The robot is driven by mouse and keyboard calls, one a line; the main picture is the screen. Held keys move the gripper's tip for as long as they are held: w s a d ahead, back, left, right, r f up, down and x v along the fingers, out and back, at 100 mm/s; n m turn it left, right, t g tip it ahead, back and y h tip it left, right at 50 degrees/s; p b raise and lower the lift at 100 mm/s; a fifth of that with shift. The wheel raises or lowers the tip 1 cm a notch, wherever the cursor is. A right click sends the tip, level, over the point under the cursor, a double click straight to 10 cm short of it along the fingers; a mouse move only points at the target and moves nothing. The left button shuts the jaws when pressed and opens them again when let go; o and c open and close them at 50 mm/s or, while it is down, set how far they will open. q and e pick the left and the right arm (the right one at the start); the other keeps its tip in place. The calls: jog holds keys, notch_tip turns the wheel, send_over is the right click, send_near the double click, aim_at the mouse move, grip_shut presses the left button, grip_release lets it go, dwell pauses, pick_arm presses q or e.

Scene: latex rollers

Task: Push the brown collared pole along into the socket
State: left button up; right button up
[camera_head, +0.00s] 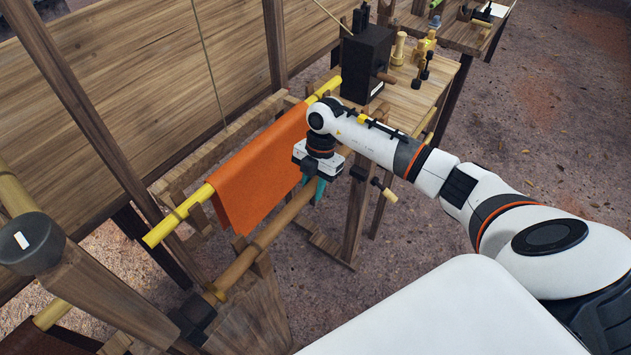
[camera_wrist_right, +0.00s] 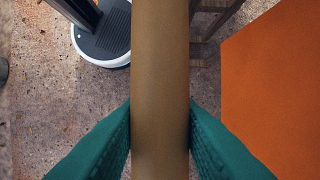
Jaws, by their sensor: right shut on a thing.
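The brown pole (camera_head: 268,234) runs slanting from under my right arm down to the lower left in the head view, with a lighter collar (camera_head: 214,292) near its lower end. A dark block, apparently the socket (camera_head: 194,316), sits just beyond that end. I cannot tell how far the pole's tip is inside it. My right gripper (camera_head: 316,189) has its teal fingers shut on the pole's upper part. In the right wrist view the pole (camera_wrist_right: 160,70) passes between both fingers (camera_wrist_right: 160,140). My left gripper is out of view.
An orange cloth (camera_head: 255,170) hangs on a yellow pole (camera_head: 200,198) close left of my right gripper. A small wooden table (camera_head: 405,100) with a black box (camera_head: 367,62) stands behind. A wooden post (camera_head: 95,285) with a dark cap rises at the lower left. Open ground lies right.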

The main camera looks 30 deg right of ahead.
jog(key=shift+s+a, duration=0.1)
jog(key=shift+a, duration=0.15)
jog(key=o, duration=1)
jog(key=shift+a, duration=0.1)
